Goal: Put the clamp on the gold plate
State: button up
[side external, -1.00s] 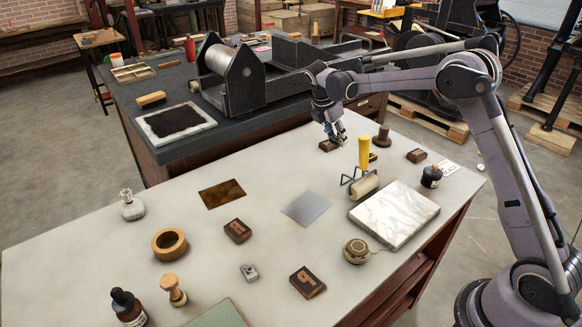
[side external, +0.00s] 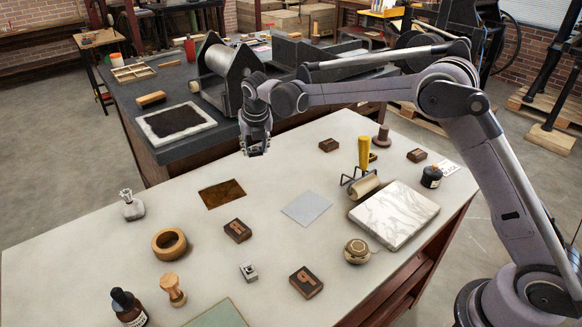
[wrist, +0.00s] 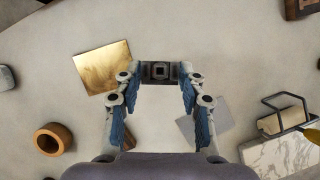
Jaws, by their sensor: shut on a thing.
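My gripper (side external: 257,150) is above the worktable, up and behind the gold plate in the side view. In the wrist view its fingers (wrist: 160,75) are shut on a small dark metal piece with a square socket (wrist: 160,71), which I take to be the clamp. The piece is mostly hidden between the fingertips in the side view. The gold plate (side external: 222,194) lies flat and bare on the table, dark brown-gold in the side view. In the wrist view it is bright gold (wrist: 105,67), left of the held piece and apart from it.
A silver plate (side external: 306,208) lies right of the gold plate. A wooden type block (side external: 238,230), a wooden ring (side external: 169,244), a glass bottle (side external: 132,205) and a small metal piece (side external: 249,272) stand around. A brayer (side external: 363,180) and marble slab (side external: 394,214) are right.

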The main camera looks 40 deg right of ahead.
send_over(222, 192)
jog(key=s, duration=0.1)
jog(key=f, duration=0.6)
jog(key=shift+a+f, duration=0.3)
jog(key=shift+f, duration=2.05)
jog(key=shift+f, duration=0.15)
jog(key=o, duration=1.2)
jog(key=shift+s, duration=0.1)
